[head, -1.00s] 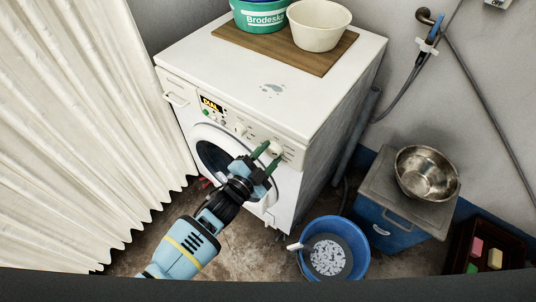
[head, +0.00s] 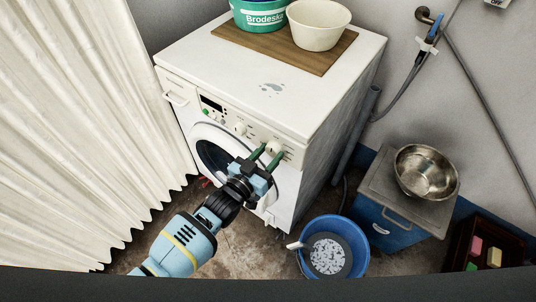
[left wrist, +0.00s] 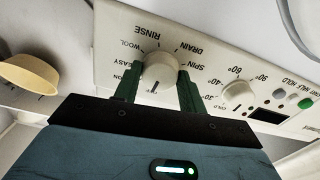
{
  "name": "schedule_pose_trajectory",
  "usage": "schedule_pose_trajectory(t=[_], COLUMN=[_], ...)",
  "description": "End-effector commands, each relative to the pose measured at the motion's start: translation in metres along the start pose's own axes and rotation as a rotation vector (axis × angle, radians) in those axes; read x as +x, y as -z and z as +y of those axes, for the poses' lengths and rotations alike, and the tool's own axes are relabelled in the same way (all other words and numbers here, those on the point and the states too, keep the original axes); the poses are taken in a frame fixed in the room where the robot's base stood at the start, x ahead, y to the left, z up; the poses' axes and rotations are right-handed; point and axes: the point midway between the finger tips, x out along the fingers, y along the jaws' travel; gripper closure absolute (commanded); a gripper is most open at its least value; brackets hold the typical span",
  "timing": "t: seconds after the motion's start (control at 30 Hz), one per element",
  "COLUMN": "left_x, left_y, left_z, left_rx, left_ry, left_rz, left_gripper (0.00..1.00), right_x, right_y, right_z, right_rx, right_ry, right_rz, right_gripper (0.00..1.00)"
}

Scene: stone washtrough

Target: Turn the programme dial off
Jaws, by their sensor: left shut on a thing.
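The white programme dial (head: 273,148) is at the right of the washing machine's front panel (head: 220,114). My left gripper (head: 267,156) is shut on it, one dark green finger on each side. In the left wrist view the dial (left wrist: 161,72) sits between the fingertips (left wrist: 157,84), with wash names such as RINSE, DRAIN, SPIN and WOOL around it. The panel display (head: 211,104) is dark. My right gripper is not in view.
A smaller temperature dial (left wrist: 237,94) sits beside the programme dial. The round door (head: 212,152) is below the panel. A blue bucket (head: 355,232) and a blue cabinet (head: 385,222) with a steel bowl (head: 426,172) stand right. A pleated white curtain (head: 80,130) hangs left.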

Motion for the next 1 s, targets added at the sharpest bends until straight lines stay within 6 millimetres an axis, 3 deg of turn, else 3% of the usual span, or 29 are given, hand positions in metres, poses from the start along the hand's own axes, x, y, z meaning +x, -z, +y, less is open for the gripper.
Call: schedule_pose_trajectory(t=[0.33, 0.87, 0.9, 1.0], left_x=[-0.0003, -0.0003, -0.0003, -0.0002], left_y=[-0.0006, -0.0003, -0.0003, -0.0003], left_z=[-0.0001, 0.0000, 0.0000, 0.0001], left_rx=[-0.128, -0.150, -0.150, -0.149], left_ry=[0.000, 0.000, 0.000, 0.000], left_rz=[-0.001, -0.001, -0.001, -0.001], left_gripper=[0.82, 0.82, 0.54, 0.41], right_x=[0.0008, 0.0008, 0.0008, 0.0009], right_y=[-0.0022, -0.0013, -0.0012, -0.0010], right_z=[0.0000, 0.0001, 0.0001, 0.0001], right_rx=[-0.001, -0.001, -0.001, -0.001], right_ry=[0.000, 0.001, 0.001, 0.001], right_rz=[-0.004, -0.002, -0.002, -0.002], right_gripper=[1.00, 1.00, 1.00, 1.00])
